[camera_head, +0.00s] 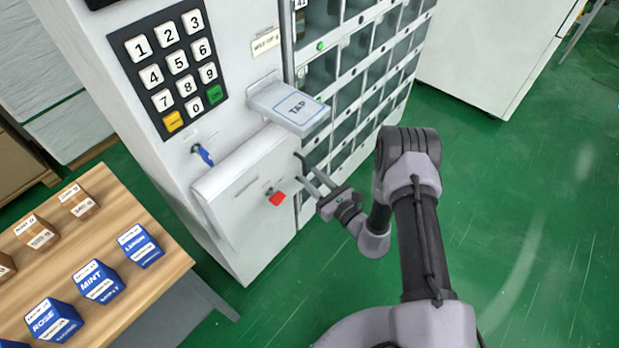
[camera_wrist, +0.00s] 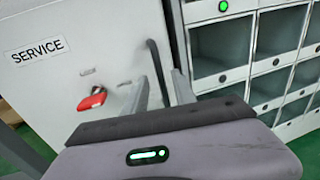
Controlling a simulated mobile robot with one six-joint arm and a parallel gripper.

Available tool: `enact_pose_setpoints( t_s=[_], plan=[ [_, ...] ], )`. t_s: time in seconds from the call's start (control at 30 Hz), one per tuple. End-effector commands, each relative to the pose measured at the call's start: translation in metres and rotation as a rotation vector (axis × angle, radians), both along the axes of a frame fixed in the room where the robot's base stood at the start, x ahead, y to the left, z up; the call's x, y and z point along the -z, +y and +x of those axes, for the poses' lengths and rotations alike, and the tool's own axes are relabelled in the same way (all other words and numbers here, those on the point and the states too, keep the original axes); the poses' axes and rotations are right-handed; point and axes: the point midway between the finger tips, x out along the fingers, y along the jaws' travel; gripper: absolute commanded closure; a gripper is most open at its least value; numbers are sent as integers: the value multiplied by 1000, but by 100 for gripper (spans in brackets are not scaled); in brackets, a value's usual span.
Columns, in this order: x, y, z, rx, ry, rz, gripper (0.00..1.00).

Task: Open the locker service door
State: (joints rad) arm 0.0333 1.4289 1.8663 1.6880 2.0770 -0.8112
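The locker service door (camera_wrist: 60,75) is a white panel labelled SERVICE in the wrist view. It looks closed. A red latch or key (camera_wrist: 92,99) sits on its face and also shows in the head view (camera_head: 277,198). A dark bar handle (camera_wrist: 154,62) stands upright near the door's right edge. My gripper (camera_wrist: 162,85) is open, with one finger on each side of the handle in the wrist picture. Whether it touches the handle I cannot tell. In the head view my gripper (camera_head: 310,180) is beside the handle, to the right of the red latch.
Locker compartments (camera_head: 350,85) adjoin on the right. A blue key (camera_head: 204,156) is at left. A wooden table (camera_head: 130,290) with small boxes stands front left. Green floor (camera_head: 530,210) is clear at right.

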Motion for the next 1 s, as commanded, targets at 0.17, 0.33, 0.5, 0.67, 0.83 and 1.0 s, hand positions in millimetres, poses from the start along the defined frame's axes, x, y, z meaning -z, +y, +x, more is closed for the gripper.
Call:
enact_pose_setpoints(
  t_s=[0.17,0.33,0.5,0.67,0.83,1.0],
  plan=[
    [0,10,12,0,0,0,67],
    [0,11,12,0,1,0,67],
    [0,11,12,0,1,0,87],
    [0,11,12,-1,1,0,100],
    [0,11,12,-1,1,0,100],
    [0,11,12,-1,1,0,100]
  ],
)
